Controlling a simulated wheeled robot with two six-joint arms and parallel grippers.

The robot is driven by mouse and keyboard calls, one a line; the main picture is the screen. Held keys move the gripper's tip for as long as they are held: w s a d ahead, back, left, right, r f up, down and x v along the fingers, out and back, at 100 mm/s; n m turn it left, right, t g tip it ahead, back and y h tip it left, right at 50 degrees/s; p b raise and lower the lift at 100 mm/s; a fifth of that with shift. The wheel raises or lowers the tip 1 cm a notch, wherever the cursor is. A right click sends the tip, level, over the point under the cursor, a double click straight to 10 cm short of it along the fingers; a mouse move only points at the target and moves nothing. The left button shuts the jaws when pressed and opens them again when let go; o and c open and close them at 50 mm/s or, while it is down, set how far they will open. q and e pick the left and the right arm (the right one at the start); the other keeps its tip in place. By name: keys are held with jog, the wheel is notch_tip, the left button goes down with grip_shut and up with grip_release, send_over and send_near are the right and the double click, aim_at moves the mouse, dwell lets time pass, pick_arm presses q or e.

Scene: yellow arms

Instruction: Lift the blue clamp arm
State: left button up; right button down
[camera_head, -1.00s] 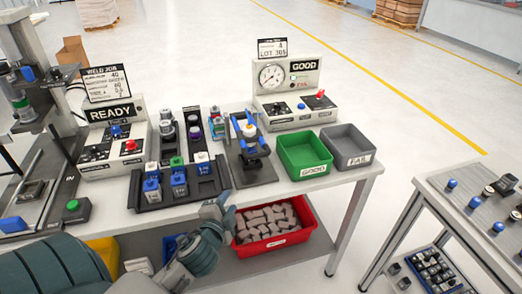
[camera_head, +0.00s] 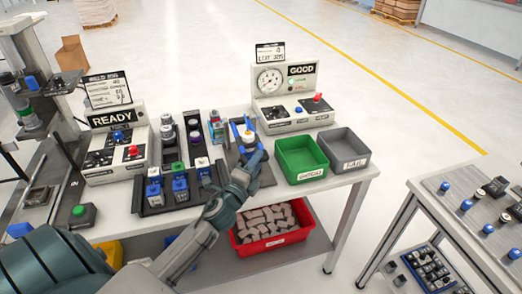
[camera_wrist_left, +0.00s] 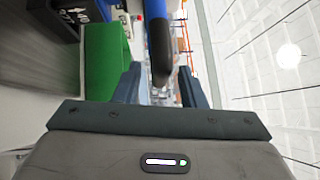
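The clamp fixture stands on the table left of the green bin, and its blue clamp arm (camera_head: 236,130) shows just beyond my left gripper (camera_head: 256,162). My gripper and wrist hide the fixture's lower front part. In the left wrist view the blue clamp arm (camera_wrist_left: 157,30) comes down from the top edge and ends in a dark rounded tip. It lines up with the gap between the fingers of my left gripper (camera_wrist_left: 160,88). The fingers are apart, with clear space on both sides of the tip; contact does not show. My right gripper is not in view.
The green bin (camera_head: 302,174) and a grey bin (camera_head: 366,152) stand right of the fixture. A gauge box (camera_head: 322,112) is behind it. A black rack (camera_head: 152,208) with several parts is at the left. A red bin (camera_head: 306,225) sits on the lower shelf.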

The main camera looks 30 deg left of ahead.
pick_arm(q)
jog(key=shift+w+r+p, duration=0.25)
jog(key=shift+w+p, duration=0.1)
jog(key=shift+w, duration=0.75)
jog(key=shift+w+a+f, duration=0.1)
jog(key=shift+w, duration=0.3)
jog(key=shift+c, duration=0.5)
grip_shut()
jog(key=shift+r, duration=0.2)
